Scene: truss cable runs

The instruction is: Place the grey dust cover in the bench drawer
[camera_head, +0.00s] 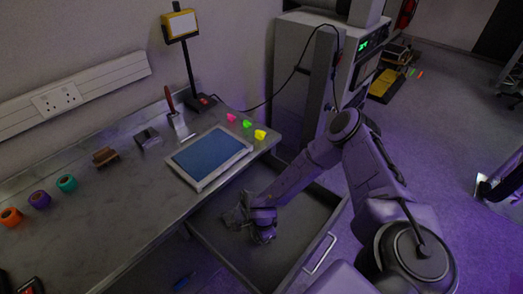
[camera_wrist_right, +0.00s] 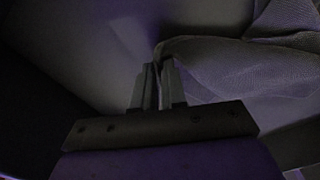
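The bench drawer (camera_head: 303,218) is pulled open below the bench top. My right gripper (camera_head: 243,216) is down inside it, toward its left part. In the wrist view the two fingers (camera_wrist_right: 159,84) are close together, with a fold of the grey dust cover (camera_wrist_right: 235,65) at their tips. The cover is a finely woven cloth that spreads to the right of the fingers. In the head view a small grey patch at the gripper may be the cover, but it is dark and mostly hidden by the gripper. My left gripper is not in view.
The bench top (camera_head: 95,215) holds a blue-screened panel (camera_head: 210,157), tape rolls (camera_head: 66,183), a brush (camera_head: 105,156), a red-handled tool (camera_head: 177,118) and small bright pieces (camera_head: 246,124). A grey machine (camera_head: 305,80) stands behind. The drawer's front handle (camera_head: 320,254) faces lower right.

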